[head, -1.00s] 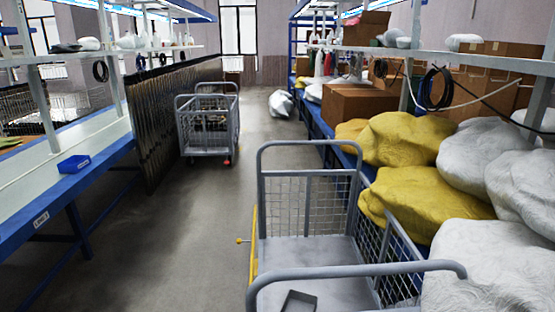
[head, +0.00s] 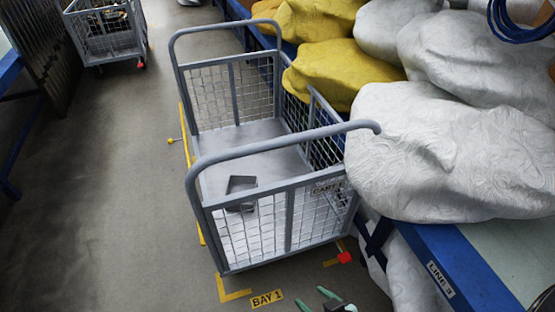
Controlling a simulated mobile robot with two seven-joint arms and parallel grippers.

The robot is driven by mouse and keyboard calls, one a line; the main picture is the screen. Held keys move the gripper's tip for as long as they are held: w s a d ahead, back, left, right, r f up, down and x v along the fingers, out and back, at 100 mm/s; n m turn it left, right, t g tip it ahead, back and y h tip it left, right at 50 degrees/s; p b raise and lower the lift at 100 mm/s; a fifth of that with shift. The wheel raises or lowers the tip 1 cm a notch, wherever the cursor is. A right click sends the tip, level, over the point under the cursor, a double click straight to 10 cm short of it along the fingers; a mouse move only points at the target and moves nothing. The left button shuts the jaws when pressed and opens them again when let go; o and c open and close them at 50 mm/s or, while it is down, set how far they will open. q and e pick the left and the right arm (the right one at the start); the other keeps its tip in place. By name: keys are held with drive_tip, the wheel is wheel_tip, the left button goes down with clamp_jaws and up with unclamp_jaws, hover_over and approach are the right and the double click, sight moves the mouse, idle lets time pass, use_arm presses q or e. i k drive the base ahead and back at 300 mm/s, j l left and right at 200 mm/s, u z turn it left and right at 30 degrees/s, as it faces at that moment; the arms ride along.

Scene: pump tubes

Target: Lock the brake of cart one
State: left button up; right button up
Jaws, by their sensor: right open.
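Cart one (head: 290,184) is a grey wire-mesh cart, its label "CART 1" (head: 327,187) on the near side panel. A red part (head: 344,257) shows low at its near right corner, by the floor. My left gripper is out of view.
A dark open box (head: 241,192) lies on the cart's deck. White sacks (head: 450,150) and yellow sacks (head: 335,75) bulge beside it, above a blue table (head: 440,260). A second cart (head: 105,33) stands back left. Floor marked "BAY 1" (head: 267,299); the left aisle is free.

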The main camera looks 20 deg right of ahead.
sight(343, 258)
drive_tip(key=z, duration=1.35)
